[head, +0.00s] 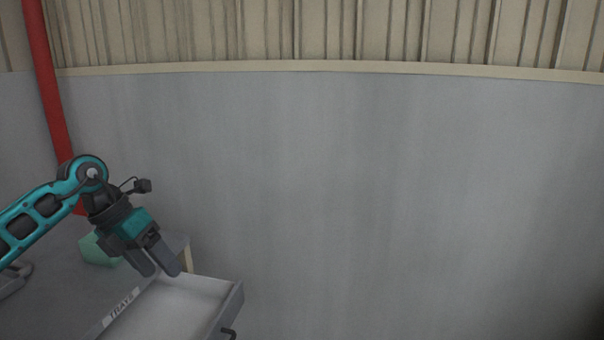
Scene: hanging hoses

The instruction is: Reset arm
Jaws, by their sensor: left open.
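My left arm comes in from the left, teal and dark grey, bent at a round joint. My left gripper (160,270) points down and to the right, with its two fingers a little apart and nothing seen between them. Its fingertips appear over the back left edge of a grey open tray or drawer (236,298) labelled "TRAYS". I cannot tell whether they touch it. My right gripper is not in view.
A grey table or cabinet top (50,285) lies at the lower left. A green object (96,250) stands on it behind my left gripper, partly hidden. A red pole (48,90) rises at the left. A grey wall (350,190) fills the background.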

